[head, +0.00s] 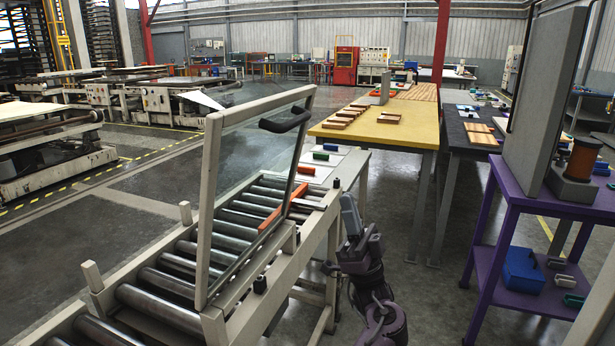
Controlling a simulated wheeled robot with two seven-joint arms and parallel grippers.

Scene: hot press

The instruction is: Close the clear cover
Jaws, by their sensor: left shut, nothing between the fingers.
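The clear cover (212,210) is a see-through panel in a light grey frame, standing raised and tilted over the roller conveyor (150,290). A black handle (287,120) sits near its top edge, towards the far corner. My left gripper (349,208) is to the right of the cover, beside the conveyor's right rail and lower than the handle. It is shut and empty, apart from the cover and handle. My right gripper is not in view.
Upright posts (92,277) stand on the conveyor's side rail. A yellow-topped table (385,138) with wooden blocks stands behind. A purple shelf (505,190) with a grey panel stands at the right. Open floor lies between the conveyor and the shelf.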

